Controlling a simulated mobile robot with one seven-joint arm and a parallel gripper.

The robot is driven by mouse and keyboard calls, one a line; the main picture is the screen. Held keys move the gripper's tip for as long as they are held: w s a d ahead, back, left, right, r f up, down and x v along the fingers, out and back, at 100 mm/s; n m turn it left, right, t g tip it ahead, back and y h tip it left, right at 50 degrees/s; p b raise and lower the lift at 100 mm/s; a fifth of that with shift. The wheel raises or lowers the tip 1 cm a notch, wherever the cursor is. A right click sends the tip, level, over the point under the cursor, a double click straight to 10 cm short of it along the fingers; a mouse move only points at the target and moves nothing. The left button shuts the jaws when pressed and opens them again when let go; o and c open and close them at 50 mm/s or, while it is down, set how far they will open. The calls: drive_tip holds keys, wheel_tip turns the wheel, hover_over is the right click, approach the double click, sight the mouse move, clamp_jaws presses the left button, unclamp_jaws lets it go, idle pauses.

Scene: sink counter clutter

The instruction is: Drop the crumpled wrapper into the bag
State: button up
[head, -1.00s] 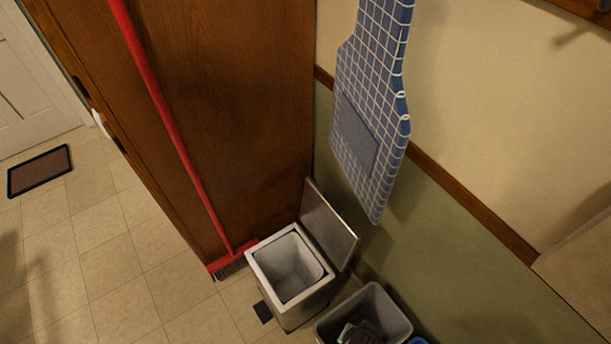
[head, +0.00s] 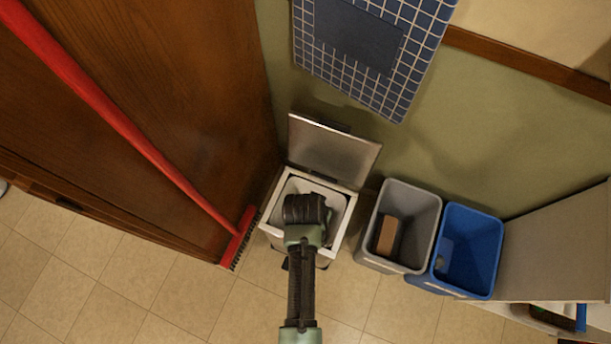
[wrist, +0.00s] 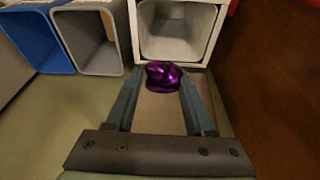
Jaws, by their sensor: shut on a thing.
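A shiny purple crumpled wrapper (wrist: 163,72) is between my gripper's fingertips in the wrist view. My gripper (wrist: 161,79) is shut on it. In the head view my gripper (head: 306,209) is over the open pedal bin (head: 343,231), and its body hides the wrapper there. The bin's pale square rim and grey inside also show in the wrist view (wrist: 180,45). I cannot tell whether the grey inside is a bag or a bucket. In the wrist view the wrapper overlaps the bin's rim on the lid side.
The bin's raised lid (head: 331,152) stands behind the opening. A grey bin (head: 417,205) holding a brown thing and a blue bin (head: 482,227) stand to the right. A red broom (head: 130,130) leans on the wooden cabinet (head: 185,60) at left. A blue checked cloth (head: 400,45) hangs above.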

drive_tip(key=w+f+m+g+b, duration=0.1)
drive_tip(key=w+f+m+b, duration=0.2)
drive_tip(key=f+m+b, duration=0.2)
drive_tip(key=w+f+m+g+h+b, duration=0.1)
drive_tip(key=w+f+m+b, duration=0.2)
drive_tip(key=f+b, duration=0.9)
drive_tip(key=w+f+m+g+h+b, duration=0.1)
drive_tip(key=w+f+m+b, duration=0.3)
drive_tip(key=b, duration=1.3)
wheel_tip(320, 180, down, 5)
drive_tip(key=m, duration=0.3)
drive_tip(key=shift+a, duration=0.2)
drive_tip(key=o, duration=1.4)
drive_tip(key=shift+c, duration=0.2)
drive_tip(key=p+v, duration=0.5)
drive_tip(key=v, duration=0.8)
drive_tip(key=shift+w, duration=0.25)
